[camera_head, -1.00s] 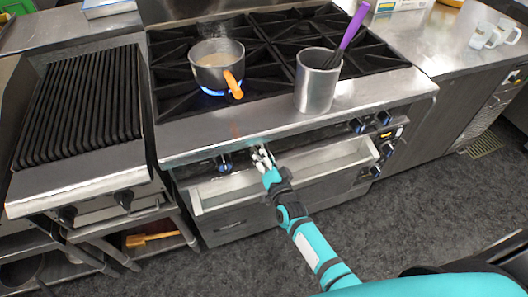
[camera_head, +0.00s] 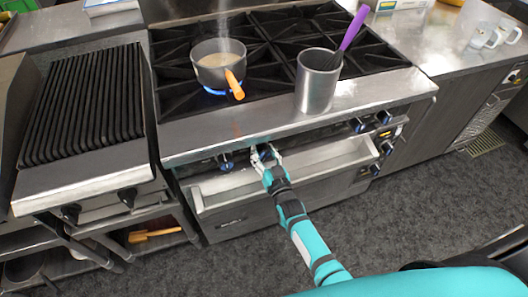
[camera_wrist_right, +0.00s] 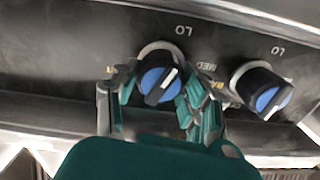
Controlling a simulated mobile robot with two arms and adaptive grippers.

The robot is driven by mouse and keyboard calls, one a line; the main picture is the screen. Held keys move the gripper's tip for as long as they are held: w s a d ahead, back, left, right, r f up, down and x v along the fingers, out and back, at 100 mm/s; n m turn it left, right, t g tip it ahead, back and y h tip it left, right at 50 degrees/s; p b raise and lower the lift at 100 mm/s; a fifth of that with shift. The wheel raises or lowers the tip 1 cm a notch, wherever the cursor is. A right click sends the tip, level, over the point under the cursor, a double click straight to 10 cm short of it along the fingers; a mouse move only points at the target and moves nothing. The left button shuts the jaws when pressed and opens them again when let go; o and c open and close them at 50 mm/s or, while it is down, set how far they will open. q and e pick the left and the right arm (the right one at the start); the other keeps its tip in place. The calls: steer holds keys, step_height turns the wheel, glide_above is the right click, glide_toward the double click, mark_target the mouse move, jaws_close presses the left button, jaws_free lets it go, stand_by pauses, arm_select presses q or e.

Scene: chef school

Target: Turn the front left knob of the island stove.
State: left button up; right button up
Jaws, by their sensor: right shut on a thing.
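The island stove (camera_head: 215,137) has a row of dark knobs with blue faces along its front panel. My right gripper (camera_head: 264,160) reaches up to the panel and is shut on a stove knob. In the right wrist view, this held knob (camera_wrist_right: 159,84) sits between the two teal-and-grey fingers (camera_wrist_right: 153,108), and its white pointer line is tilted. A second knob (camera_wrist_right: 262,91) is beside it, outside the fingers. In the head view, that free knob (camera_head: 226,161) is just left of my gripper. My left gripper is not in view.
An open shallow drawer (camera_head: 330,163) juts out below the knobs, under my right forearm. A steaming pot (camera_head: 213,66) with an orange handle stands over a blue flame. A metal container (camera_head: 316,90) with a purple-handled utensil stands near the stove's front edge. A ribbed grill (camera_head: 85,100) is at left.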

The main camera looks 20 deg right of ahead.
steer(key=shift+f+n, duration=0.1)
steer(key=shift+n, duration=0.2)
steer(key=o, duration=1.2)
steer(key=s, duration=1.2)
steer(key=shift+d, duration=0.2)
